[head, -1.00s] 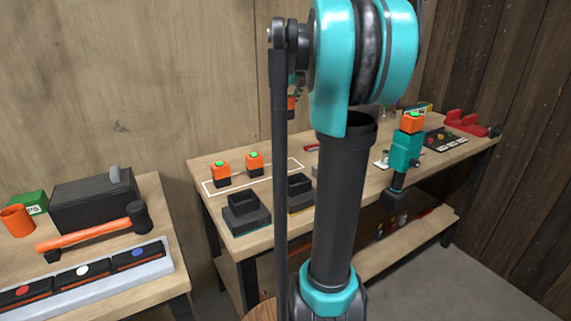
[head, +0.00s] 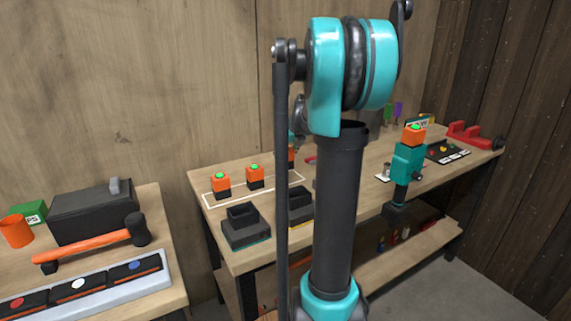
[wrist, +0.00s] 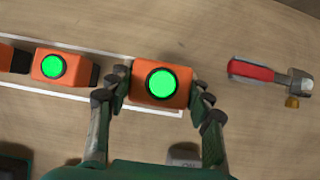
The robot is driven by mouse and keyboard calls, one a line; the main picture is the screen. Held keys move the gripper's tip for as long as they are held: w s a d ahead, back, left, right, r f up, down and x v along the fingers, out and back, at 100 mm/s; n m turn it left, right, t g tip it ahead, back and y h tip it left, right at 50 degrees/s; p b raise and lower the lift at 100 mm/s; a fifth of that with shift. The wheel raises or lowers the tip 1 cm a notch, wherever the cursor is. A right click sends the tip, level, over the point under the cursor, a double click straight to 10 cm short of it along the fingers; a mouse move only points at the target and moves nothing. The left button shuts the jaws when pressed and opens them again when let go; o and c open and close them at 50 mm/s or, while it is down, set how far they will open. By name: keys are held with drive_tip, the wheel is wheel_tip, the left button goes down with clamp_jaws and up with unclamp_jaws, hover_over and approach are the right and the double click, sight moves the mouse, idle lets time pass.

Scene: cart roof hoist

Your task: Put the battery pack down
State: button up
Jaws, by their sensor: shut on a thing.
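The battery pack (wrist: 161,85), orange with a green round button, sits between the fingers of my gripper (wrist: 160,92), which is shut on it. In the wrist view it covers the right end of the white outline (wrist: 120,100). In the head view the pack (head: 291,155) shows only partly, between my arm links, near the outline's right back corner; I cannot tell whether it touches the bench. Two similar packs, a left one (head: 221,184) and a right one (head: 255,175), stand upright inside the outline, to the left.
Two dark chargers stand in front of the outline, one with teal trim (head: 244,228) and one with yellow trim (head: 301,206). A teal tool (head: 407,164) with an orange pack on top stands to the right. A red-handled tool (wrist: 250,70) lies right of my gripper.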

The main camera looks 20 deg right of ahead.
sight(286, 163)
drive_tip(key=shift+f, duration=2.1)
drive_tip(key=shift+f, duration=0.1)
drive_tip(key=o, duration=1.6)
drive_tip(key=shift+c, duration=0.2)
drive_tip(key=v, duration=1.2)
drive_tip(key=shift+s, duration=0.15)
